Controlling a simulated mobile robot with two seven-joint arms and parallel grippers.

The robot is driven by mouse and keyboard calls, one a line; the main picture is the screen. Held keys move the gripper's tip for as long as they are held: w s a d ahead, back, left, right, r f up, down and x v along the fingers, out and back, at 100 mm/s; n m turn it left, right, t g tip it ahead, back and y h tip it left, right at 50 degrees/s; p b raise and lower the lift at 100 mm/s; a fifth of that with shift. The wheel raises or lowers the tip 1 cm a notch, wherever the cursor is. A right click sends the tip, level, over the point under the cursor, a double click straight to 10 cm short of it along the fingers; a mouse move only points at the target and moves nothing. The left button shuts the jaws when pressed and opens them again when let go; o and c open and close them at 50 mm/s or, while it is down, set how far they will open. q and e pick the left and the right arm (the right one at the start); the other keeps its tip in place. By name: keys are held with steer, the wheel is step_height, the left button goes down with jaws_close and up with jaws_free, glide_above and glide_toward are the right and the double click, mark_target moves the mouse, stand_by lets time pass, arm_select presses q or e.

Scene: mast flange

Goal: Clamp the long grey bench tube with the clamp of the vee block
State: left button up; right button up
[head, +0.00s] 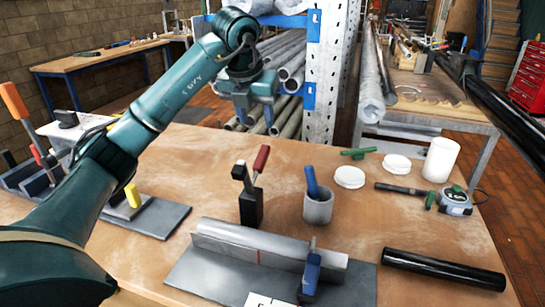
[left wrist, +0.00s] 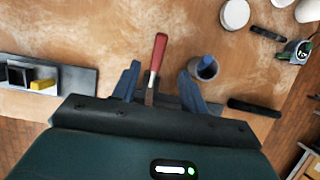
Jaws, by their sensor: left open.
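A long grey tube (head: 270,240) lies across a grey base plate (head: 190,275) at the front of the bench, with a red mark on its side. A blue-handled clamp (head: 311,272) stands at the tube's right part; whether it presses on the tube I cannot tell. A black block (head: 250,207) with an upright red-handled lever (head: 261,160) stands just behind the tube. My left gripper (head: 254,122) is open and empty, raised above and behind that lever. In the left wrist view the red handle (left wrist: 157,55) shows between the open fingers. My right gripper is not in view.
A grey cup (head: 318,207) with a blue handle, white lids (head: 349,177), a white cylinder (head: 440,160), a tape measure (head: 455,202) and a black tube (head: 443,269) stand to the right. A grey plate with a yellow piece (head: 132,195) lies left. A perforated post (head: 325,75) rises behind.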

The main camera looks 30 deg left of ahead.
mark_target(263, 151)
arm_select(q)
steer(key=x, duration=1.3)
steer(key=shift+s+d+p, duration=0.1)
steer(key=shift+s+p, duration=0.1)
steer(key=shift+p, duration=0.2)
jaws_close()
